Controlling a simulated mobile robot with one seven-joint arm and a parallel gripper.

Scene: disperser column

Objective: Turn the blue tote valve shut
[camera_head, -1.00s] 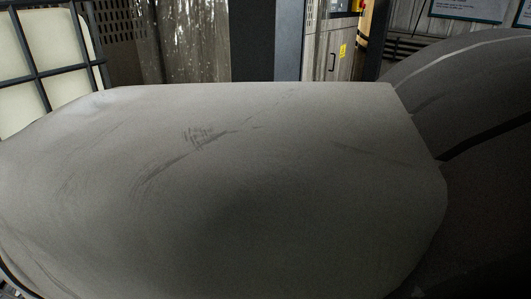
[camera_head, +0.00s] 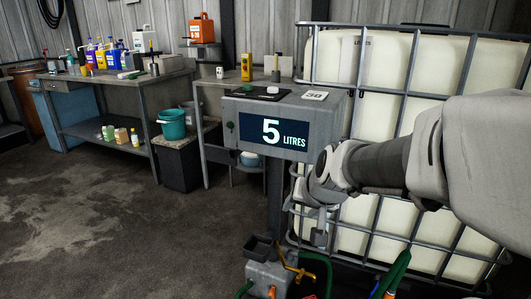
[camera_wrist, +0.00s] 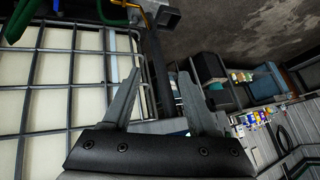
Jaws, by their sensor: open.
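The white tote in its grey cage (camera_head: 345,85) stands at the right in the head view. A small blue piece (camera_head: 375,285) shows low by a green hose; I cannot tell whether it is the blue valve's handle. A brass-coloured lever (camera_head: 296,268) sits on a grey block below the display. My gripper (camera_head: 319,238) hangs in front of the tote cage, above and to the right of that block. In the wrist view my gripper (camera_wrist: 158,74) has its two fingers apart, with nothing between them. The cage bars (camera_wrist: 72,85) lie to the left there.
A display box (camera_head: 272,130) reading 5 litres stands left of my arm. Beyond it are a bench (camera_head: 120,85) with several bottles and a teal bucket (camera_head: 171,124). Green hoses (camera_head: 325,265) run low near the block. The floor (camera_head: 90,230) at left is clear.

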